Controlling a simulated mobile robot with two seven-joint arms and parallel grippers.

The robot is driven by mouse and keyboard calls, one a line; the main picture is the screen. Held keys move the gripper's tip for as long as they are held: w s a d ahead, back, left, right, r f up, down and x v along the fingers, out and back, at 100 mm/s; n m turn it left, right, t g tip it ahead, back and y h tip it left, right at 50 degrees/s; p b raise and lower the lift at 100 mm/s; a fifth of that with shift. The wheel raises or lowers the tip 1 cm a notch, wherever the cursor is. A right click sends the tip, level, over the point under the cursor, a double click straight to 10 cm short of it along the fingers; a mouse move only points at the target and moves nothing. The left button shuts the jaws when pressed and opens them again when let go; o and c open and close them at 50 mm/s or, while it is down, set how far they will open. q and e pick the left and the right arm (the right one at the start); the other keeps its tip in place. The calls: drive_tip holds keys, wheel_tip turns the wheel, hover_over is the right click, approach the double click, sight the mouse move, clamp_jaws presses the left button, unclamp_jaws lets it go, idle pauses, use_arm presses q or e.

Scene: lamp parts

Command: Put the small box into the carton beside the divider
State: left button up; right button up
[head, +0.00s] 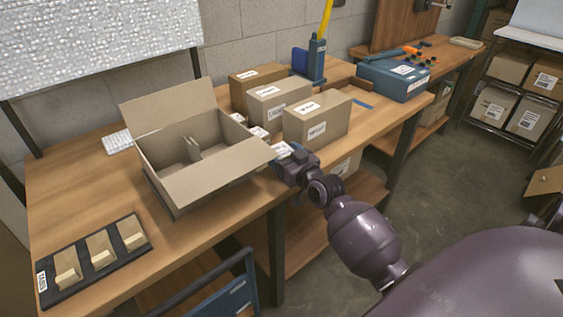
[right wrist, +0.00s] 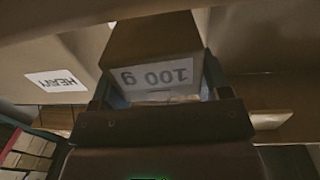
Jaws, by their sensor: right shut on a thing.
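The open carton (head: 170,180) stands on the workbench with its flaps spread outward. A small upright cardboard piece (head: 193,147), which looks like the divider, shows inside it. My right gripper (head: 286,158) is just right of the carton's right flap, outside the carton. It is shut on the small box (right wrist: 153,45), whose label reads "100 g" upside down in the right wrist view; the fingers lie on either side of it. In the head view the held box is mostly hidden by the gripper and flap. My left gripper is not in view.
Taller labelled boxes (head: 318,121) stand right of and behind the carton. A dark tray (head: 75,282) with three cardboard pieces lies at the front left. A blue case (head: 390,80) sits farther right.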

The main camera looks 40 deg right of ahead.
drive_tip(key=shift+w+f+b, duration=0.2)
drive_tip(key=shift+w+f, duration=0.1)
drive_tip(key=shift+f, duration=0.6)
drive_tip(key=shift+w+f+b, duration=0.15)
drive_tip(key=shift+w+f, duration=0.15)
drive_tip(key=shift+f, duration=0.55)
drive_tip(key=o, duration=0.9)
drive_tip(key=shift+o, duration=0.2)
